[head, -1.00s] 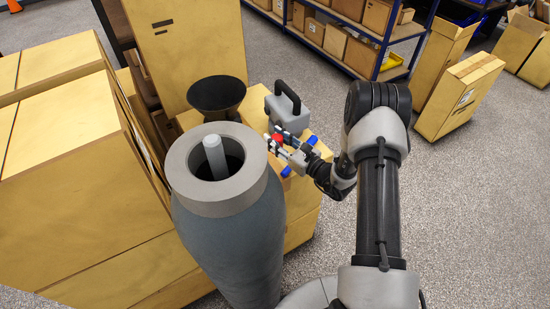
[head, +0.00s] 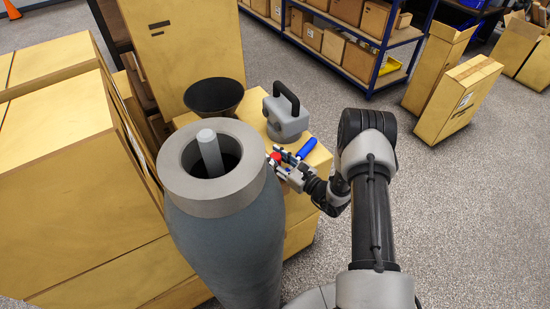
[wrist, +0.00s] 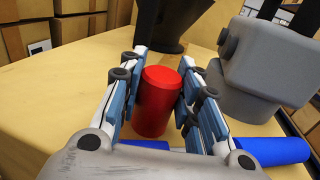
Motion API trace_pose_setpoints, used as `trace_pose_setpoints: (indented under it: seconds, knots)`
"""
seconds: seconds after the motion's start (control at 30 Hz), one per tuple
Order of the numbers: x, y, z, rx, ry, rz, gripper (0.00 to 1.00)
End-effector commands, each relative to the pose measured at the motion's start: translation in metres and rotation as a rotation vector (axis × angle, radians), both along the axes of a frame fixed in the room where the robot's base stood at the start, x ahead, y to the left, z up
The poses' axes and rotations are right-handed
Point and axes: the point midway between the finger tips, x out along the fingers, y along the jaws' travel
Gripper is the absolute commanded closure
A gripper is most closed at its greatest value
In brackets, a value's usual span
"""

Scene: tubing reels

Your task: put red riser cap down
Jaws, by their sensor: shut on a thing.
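The red riser cap (wrist: 158,100) is a small red cylinder, upright between the fingers of my gripper (wrist: 160,92) in the wrist view. The fingers are shut on its two sides. In the head view the cap (head: 276,156) shows as a small red spot, and my gripper (head: 283,160) is over the near part of the yellow box top (head: 318,157), just right of the grey vessel. The cap looks at or close above the box top; whether it touches is hidden.
A blue cylinder (wrist: 268,151) lies just right of my gripper. A grey case with a black handle (head: 287,117) and a black bowl (head: 213,97) stand behind. The large grey vessel (head: 225,225) with a thick rim and a rod inside is close on the left.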

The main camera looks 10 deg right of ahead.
Motion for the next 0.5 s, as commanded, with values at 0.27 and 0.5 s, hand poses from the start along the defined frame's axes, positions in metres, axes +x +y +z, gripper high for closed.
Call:
trace_pose_setpoints:
  seconds: [0.27,0.5]
  knots:
    - [-0.0001,0.0000,-0.0013,0.000,0.001,0.000,0.53]
    - [0.0000,0.0001,-0.0012,-0.001,0.001,0.000,0.49]
